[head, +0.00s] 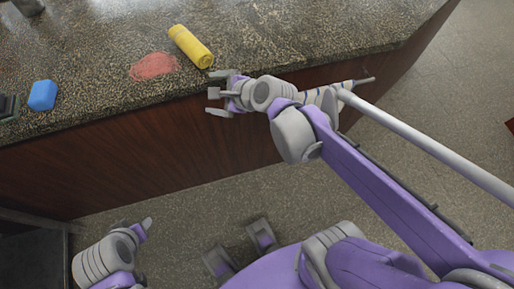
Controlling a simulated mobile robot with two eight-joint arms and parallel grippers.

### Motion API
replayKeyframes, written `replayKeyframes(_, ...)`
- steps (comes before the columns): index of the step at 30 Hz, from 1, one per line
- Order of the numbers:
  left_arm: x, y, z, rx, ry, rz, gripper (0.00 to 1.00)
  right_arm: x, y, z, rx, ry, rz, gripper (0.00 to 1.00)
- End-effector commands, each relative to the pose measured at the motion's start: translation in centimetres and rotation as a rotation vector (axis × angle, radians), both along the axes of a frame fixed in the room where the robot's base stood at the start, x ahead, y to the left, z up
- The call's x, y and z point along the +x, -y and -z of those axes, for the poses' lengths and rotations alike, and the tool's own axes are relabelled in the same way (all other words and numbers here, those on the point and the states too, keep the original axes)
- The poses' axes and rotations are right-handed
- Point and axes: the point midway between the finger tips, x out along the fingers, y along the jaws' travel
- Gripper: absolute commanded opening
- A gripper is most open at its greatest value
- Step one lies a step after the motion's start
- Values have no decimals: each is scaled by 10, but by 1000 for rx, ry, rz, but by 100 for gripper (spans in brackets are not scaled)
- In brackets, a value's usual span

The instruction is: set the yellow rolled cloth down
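The yellow rolled cloth (190,46) lies on the speckled stone counter (300,40), slanting, near the counter's front edge. My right gripper (212,93) is at the counter's front edge, just below the near end of the cloth. Its fingers are spread apart with nothing seen between them. A small gap seems to separate it from the cloth. My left gripper (147,229) is low at the bottom left, in front of the counter and away from the cloth. Its fingers are only partly seen.
A flat reddish patch (154,66) lies on the counter left of the cloth. A blue block (42,95) sits further left, near a dark object (9,107). A grey rod (430,146) crosses at the right. The counter right of the cloth is clear.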

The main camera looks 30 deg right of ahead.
Motion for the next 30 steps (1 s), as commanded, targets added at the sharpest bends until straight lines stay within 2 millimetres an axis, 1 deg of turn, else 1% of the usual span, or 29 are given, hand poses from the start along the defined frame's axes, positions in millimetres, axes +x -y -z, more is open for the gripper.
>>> replayKeyframes(1,0,0,0,0,0,0,50,-20,-6,11,-165,4,-134,100)
replayKeyframes(3,0,0,0,0,0,0,50,-46,-10,28,-410,11,-343,100)
replayKeyframes(5,0,0,0,0,0,0,50,-69,-11,42,-612,15,-530,100)
replayKeyframes(6,0,0,0,0,0,0,50,-84,-10,51,-741,19,-657,100)
replayKeyframes(8,0,0,0,0,0,0,50,-105,-6,64,-920,21,-845,100)
replayKeyframes(9,0,0,0,0,0,0,50,-119,-3,71,-1026,22,-966,100)
replayKeyframes(13,0,0,0,0,0,0,50,-152,9,90,-1289,22,-1300,100)
replayKeyframes(15,0,0,0,0,0,0,50,-163,15,96,-1377,21,-1427,100)
replayKeyframes(19,0,0,0,0,0,0,50,-174,21,102,-1459,19,-1555,100)
replayKeyframes(22,0,0,0,0,0,0,50,-175,22,102,-1474,18,-1580,100)
replayKeyframes(30,0,0,0,0,0,0,50,-175,22,102,-1473,19,-1576,100)
